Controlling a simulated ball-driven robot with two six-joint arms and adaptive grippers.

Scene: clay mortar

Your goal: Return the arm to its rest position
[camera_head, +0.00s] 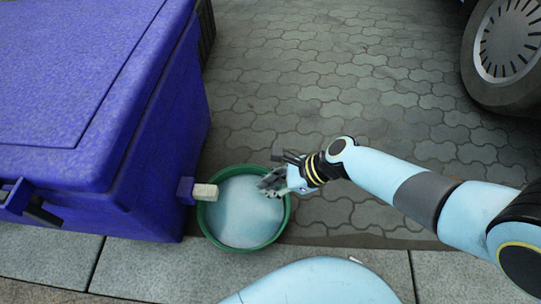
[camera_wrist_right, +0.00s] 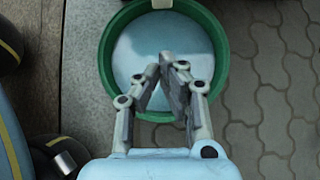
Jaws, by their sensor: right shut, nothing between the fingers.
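My right arm (camera_head: 400,185) reaches in from the right in the head view. My right gripper (camera_head: 268,183) is over the right part of a green round tub (camera_head: 207,228) with a pale bluish-white filling. In the right wrist view the gripper (camera_wrist_right: 167,62) is shut and empty, its fingertips close together in front of the green tub (camera_wrist_right: 105,62). I cannot tell its exact height above the filling. My left gripper is in neither view.
A large blue box (camera_head: 95,120) fills the left side. A small pale block (camera_head: 205,192) on a blue bracket juts from it over the tub's left rim. A vehicle wheel (camera_head: 505,50) stands at the upper right. The paving (camera_head: 330,80) between is clear.

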